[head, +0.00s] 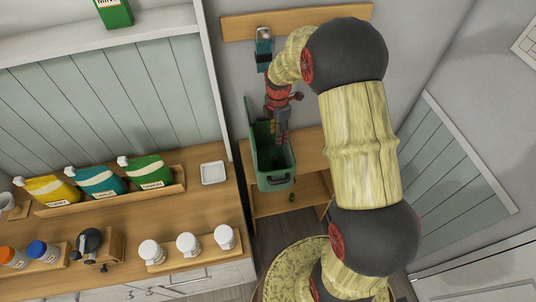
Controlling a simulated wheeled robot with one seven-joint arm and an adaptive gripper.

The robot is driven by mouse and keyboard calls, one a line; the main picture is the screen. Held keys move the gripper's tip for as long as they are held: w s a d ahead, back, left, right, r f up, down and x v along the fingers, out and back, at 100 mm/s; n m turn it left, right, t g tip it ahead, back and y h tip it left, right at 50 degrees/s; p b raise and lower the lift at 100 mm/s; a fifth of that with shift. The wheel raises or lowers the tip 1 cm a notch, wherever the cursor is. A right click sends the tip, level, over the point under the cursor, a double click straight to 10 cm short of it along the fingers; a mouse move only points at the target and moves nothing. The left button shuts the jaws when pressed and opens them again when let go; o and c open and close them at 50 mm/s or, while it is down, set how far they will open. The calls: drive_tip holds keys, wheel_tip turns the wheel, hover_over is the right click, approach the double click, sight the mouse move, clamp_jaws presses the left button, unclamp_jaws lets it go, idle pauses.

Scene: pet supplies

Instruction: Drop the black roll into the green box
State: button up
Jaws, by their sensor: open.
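The green box (277,180) stands on a small wooden shelf unit near the middle of the head view, with its lid raised at the back left. My gripper (276,138) points down over the box's opening and is open. Its fingertips are at or just inside the rim; the exact depth is hard to tell. The inside of the box is dark and partly covered by my gripper. I cannot make out the black roll for certain. A tiny dark greenish thing (291,196) lies on the lower shelf just in front of the box, too small to identify.
A wooden counter (211,201) at left holds pouches, white jars and a white dish (213,173). A wall rail (240,27) with a teal item (263,50) hangs behind my arm. Some shelf beside the box is clear.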

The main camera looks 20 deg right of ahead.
wheel_tip(320, 180, up, 8)
drive_tip(key=shift+r, duration=0.15)
idle(0.6)
drive_tip(key=s+a+r+m+t+b, duration=0.1)
drive_tip(key=s+a+m+t+b, duration=0.1)
drive_tip(key=s+m+b, duration=0.3)
drive_tip(key=s+a+r+m+t+b, duration=0.1)
drive_tip(key=s+a+m+b, duration=0.4)
drive_tip(key=s, duration=0.7)
drive_tip(key=s+a+r+m+t+b, duration=0.2)
drive_tip(key=s+a+m+b, duration=0.2)
drive_tip(key=s+m, duration=0.4)
drive_tip(key=shift+s+a+m+t+b, duration=0.2)
drive_tip(key=shift+s+m+t+b, duration=0.15)
drive_tip(key=shift+s+b, duration=0.4)
drive_tip(key=shift+w, duration=0.1)
